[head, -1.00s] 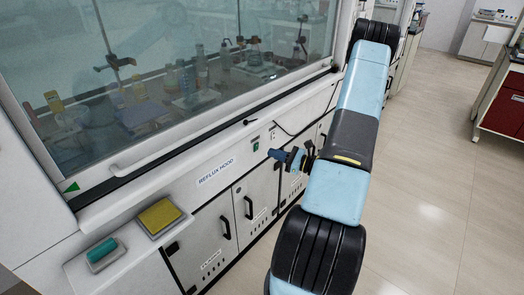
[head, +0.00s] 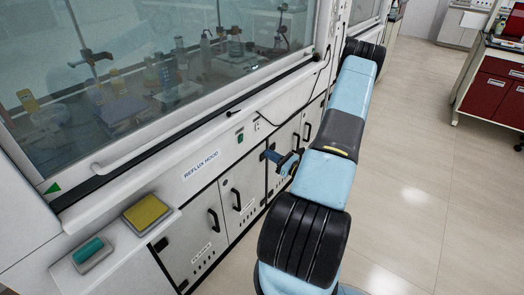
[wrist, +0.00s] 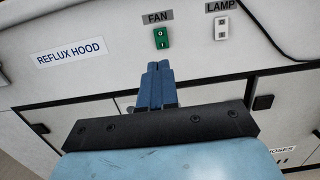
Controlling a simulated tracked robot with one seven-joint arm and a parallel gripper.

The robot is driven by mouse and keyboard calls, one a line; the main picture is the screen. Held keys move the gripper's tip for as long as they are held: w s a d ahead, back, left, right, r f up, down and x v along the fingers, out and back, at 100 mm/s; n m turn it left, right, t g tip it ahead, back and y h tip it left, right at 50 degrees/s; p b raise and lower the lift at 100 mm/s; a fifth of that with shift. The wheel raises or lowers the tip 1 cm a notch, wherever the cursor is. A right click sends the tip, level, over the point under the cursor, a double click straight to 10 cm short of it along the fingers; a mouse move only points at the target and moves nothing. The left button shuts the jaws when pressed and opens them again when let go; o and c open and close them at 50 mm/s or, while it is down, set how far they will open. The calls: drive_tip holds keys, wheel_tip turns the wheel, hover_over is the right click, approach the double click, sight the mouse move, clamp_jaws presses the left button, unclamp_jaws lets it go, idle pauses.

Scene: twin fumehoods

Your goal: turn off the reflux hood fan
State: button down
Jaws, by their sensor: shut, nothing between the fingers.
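The fan switch (wrist: 161,38) is a small green rocker under a "FAN" label on the hood's white front panel. It also shows in the head view (head: 240,138). I cannot tell which side of the rocker is pressed in. The "REFLUX HOOD" label (wrist: 69,52) is to its left. My gripper (wrist: 159,68) has its blue fingers together and empty, pointing toward the panel just below the fan switch in the wrist view. In the head view my gripper (head: 268,156) is low and to the right of the switch, apart from it.
A white lamp switch (wrist: 221,28) sits right of the fan switch, with a dark cable beyond it. Cabinet doors with black handles (head: 215,220) are below. The glass sash (head: 150,80) is above. Yellow (head: 147,213) and teal (head: 88,250) items sit on the ledge.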

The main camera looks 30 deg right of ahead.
sight(242, 137)
drive_tip(key=x, duration=1.2)
drive_tip(key=shift+w+a+r, duration=0.1)
drive_tip(key=shift+w, duration=0.3)
